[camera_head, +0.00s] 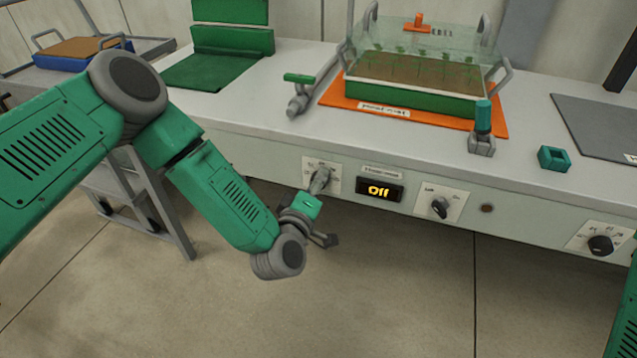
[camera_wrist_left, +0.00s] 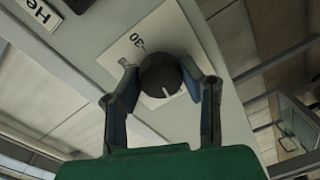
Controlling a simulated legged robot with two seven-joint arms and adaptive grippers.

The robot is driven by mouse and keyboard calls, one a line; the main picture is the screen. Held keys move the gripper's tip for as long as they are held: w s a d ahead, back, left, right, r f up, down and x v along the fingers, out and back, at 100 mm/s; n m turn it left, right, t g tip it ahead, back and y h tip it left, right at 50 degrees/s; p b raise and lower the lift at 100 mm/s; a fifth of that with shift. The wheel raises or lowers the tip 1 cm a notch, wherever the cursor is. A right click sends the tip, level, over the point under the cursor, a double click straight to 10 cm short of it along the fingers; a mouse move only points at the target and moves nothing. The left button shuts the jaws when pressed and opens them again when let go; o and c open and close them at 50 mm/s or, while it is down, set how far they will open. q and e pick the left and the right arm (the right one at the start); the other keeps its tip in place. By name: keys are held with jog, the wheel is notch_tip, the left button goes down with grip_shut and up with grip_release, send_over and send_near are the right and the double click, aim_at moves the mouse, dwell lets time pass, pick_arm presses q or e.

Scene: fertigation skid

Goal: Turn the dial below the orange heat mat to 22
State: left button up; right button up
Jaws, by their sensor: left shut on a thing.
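The orange heat mat (camera_head: 340,95) lies on the bench under a green seed tray (camera_head: 415,95) with a clear cover. On the bench front below it, a display (camera_head: 379,191) reads "Off". My left gripper (camera_head: 320,180) is at the numbered dial plate (camera_head: 308,165) left of this display and hides most of the dial. In the left wrist view, the black dial (camera_wrist_left: 160,75) sits between the fingers of my left gripper (camera_wrist_left: 163,88), which are shut on it. Its white pointer mark faces the gripper; "30" is legible on the plate. My right gripper is out of view.
A second knob (camera_head: 440,207) is right of the display. Another numbered knob (camera_head: 600,245) is at the far right. A green-handled valve (camera_head: 300,90), a teal-capped fitting (camera_head: 482,128) and a teal block (camera_head: 553,158) are on the bench. The floor in front is clear.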

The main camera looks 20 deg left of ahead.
pick_arm(q)
jog(key=shift+w+a+r+n, duration=0.1)
jog(key=shift+a+n, duration=0.05)
jog(key=shift+n, duration=0.4)
jog(key=shift+w+a+r+n, duration=0.1)
jog(key=shift+n, duration=0.45)
jog(key=o, duration=1.1)
jog(key=shift+f, duration=0.1)
jog(key=shift+o, duration=0.2)
jog(key=shift+s+f, duration=0.1)
jog(key=shift+s, duration=0.1)
jog(key=s, duration=1.1)
jog(key=shift+s+a+r, duration=0.2)
jog(key=shift+s+a, duration=0.05)
jog(key=shift+s, duration=0.15)
